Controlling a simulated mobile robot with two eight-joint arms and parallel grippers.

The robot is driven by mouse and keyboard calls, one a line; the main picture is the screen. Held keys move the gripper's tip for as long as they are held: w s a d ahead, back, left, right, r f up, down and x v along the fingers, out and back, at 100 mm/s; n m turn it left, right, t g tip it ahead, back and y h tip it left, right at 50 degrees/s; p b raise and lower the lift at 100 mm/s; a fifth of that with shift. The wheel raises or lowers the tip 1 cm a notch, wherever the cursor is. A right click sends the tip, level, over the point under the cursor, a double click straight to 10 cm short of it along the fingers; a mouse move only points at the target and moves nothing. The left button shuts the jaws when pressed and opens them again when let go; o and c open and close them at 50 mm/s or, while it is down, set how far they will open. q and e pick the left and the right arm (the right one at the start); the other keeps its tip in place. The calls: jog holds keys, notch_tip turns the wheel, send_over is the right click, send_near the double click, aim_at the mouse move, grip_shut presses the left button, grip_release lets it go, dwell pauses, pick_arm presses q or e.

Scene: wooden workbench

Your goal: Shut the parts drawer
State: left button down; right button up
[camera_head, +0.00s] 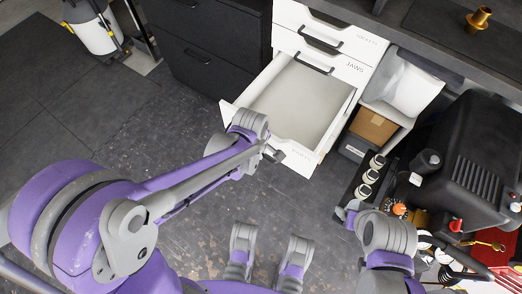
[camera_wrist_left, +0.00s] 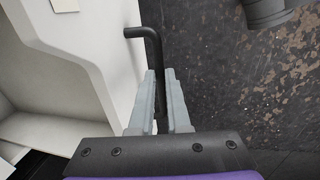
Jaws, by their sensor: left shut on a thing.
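The parts drawer (camera_head: 302,158) is the white lowest drawer of the cabinet. It stands pulled far out, and its pale inside looks empty. Its front also shows in the left wrist view (camera_wrist_left: 95,70). My left gripper (camera_head: 270,153) is at the drawer's front. In the left wrist view its two fingers (camera_wrist_left: 162,90) are shut on the dark bar handle (camera_wrist_left: 146,33), one finger on each side of the bar. My right gripper (camera_head: 347,214) is low at the right, away from the drawer, and its fingers are too unclear to judge.
Two white drawers above, the nearer marked JAWS (camera_head: 345,67), are closed. A dark cabinet (camera_head: 213,45) stands to the left. A grey bin (camera_head: 400,85), a cardboard box (camera_head: 373,127) and a black machine (camera_head: 465,150) stand to the right.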

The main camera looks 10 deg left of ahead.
pick_arm(q)
send_over(300, 109)
jog(key=shift+p, duration=0.3)
dwell(0.3)
jog(key=c, duration=0.9)
grip_release()
jog(key=r, duration=0.3)
jog(key=s+r+p, duration=0.1)
jog(key=r, duration=0.3)
jog(key=s+r+p, duration=0.1)
jog(key=r, duration=0.2)
jog(key=shift+a+r, duration=0.3)
jog(key=shift+a, duration=0.05)
